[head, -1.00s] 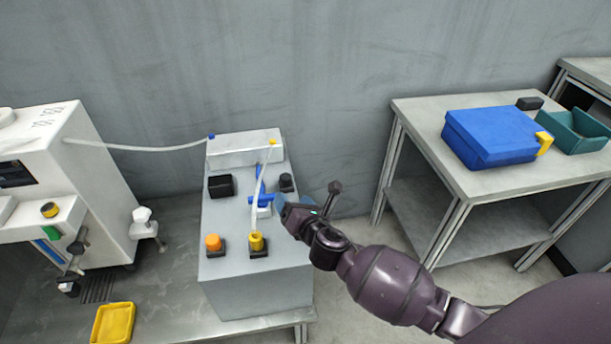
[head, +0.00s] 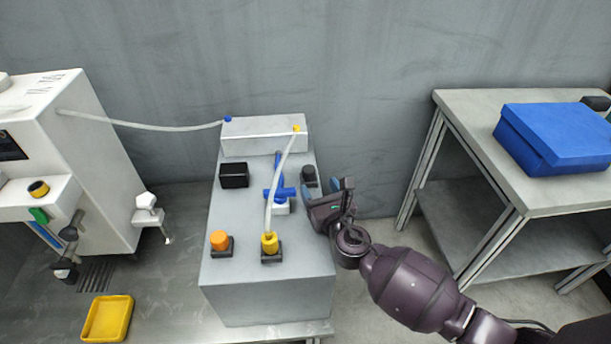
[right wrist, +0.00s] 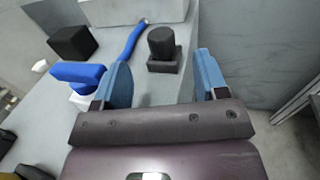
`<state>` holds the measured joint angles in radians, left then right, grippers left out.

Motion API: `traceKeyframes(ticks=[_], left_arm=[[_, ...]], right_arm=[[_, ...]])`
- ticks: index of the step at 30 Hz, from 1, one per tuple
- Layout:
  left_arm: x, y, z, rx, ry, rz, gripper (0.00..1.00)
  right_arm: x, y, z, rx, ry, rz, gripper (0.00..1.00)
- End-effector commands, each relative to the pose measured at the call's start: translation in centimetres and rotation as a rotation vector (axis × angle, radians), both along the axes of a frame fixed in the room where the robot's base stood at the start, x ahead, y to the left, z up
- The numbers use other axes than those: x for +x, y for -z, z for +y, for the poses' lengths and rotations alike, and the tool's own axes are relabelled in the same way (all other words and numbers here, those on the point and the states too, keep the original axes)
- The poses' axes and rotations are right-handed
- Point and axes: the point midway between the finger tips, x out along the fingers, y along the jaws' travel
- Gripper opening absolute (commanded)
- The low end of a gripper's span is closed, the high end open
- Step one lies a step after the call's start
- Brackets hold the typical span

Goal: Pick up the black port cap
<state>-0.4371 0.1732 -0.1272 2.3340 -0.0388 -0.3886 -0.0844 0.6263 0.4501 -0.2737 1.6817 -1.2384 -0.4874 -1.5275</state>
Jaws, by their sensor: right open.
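The black port cap (head: 309,174) is a short dark cylinder on a square black base near the right edge of the grey box (head: 245,289). In the right wrist view the cap (right wrist: 161,42) stands upright ahead of my right gripper, in line with the gap between its fingers. My right gripper (head: 341,186) is open and empty, beside the box's right side and just short of the cap. Its two blue fingertips show in the right wrist view (right wrist: 163,80). My left gripper is not in view.
A blue valve handle (head: 281,193) stands left of my right gripper. An orange cap (head: 220,240), a yellow cap (head: 269,243) with a pale hose and a black block (head: 234,175) are also on the box. A blue case (head: 553,139) lies on the right table.

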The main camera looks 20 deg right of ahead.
Motion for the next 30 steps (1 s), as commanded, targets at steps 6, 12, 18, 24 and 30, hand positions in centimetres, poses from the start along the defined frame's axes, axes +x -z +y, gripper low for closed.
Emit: traceKeyframes(ticks=[6, 12, 18, 24, 30], left_arm=[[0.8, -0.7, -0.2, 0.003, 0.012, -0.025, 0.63], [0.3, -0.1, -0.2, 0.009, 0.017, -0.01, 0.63], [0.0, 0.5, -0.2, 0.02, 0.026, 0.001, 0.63], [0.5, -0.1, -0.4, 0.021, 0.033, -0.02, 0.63], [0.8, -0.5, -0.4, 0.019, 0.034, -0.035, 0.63]], right_arm=[[1.6, 0.0, 0.0, -0.001, 0.0, 0.001, 0.66], [3.2, 0.0, -0.1, -0.002, 0.001, 0.001, 0.66], [5.9, 0.2, -0.2, -0.001, 0.001, 0.003, 0.66], [7.4, 0.0, -0.2, -0.001, 0.0, 0.001, 0.66], [7.6, -0.2, -0.2, -0.001, 0.0, 0.0, 0.66]])
